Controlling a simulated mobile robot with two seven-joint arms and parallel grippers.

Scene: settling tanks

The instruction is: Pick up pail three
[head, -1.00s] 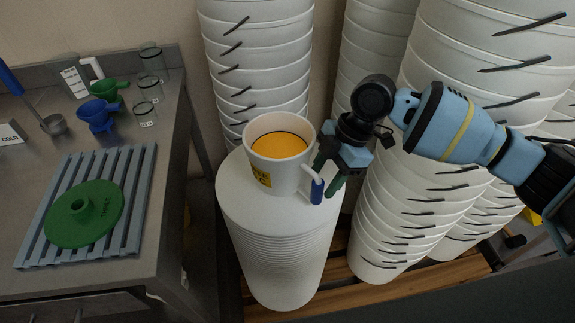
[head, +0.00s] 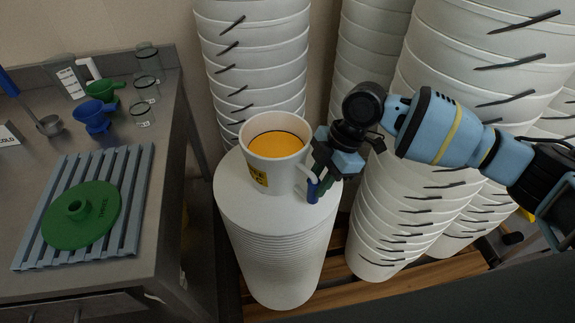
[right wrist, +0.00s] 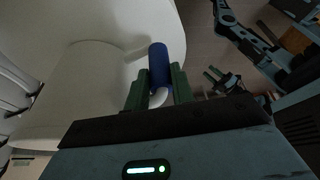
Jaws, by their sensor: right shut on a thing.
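The pail (head: 268,173) is a white open tub with orange contents and a yellow label whose writing I cannot fully read. It stands upright on a white round stack of lids or pails (head: 275,225). Its side handle has a blue grip, seen in the right wrist view as a blue handle grip (right wrist: 160,66). My right gripper (head: 316,180) is shut on this handle at the pail's right side; its green fingers lie on both sides of the grip in the right wrist view (right wrist: 160,90). My left gripper (right wrist: 214,77) shows small in the right wrist view, fingers apart and empty.
Tall stacks of white pails (head: 250,70) stand behind and to the right (head: 400,200), close to my right arm. The steel bench (head: 165,200) at left holds a slatted rack (head: 137,200), a green lid-like disc (head: 82,215), funnels (head: 95,117) and glass beakers (head: 145,88).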

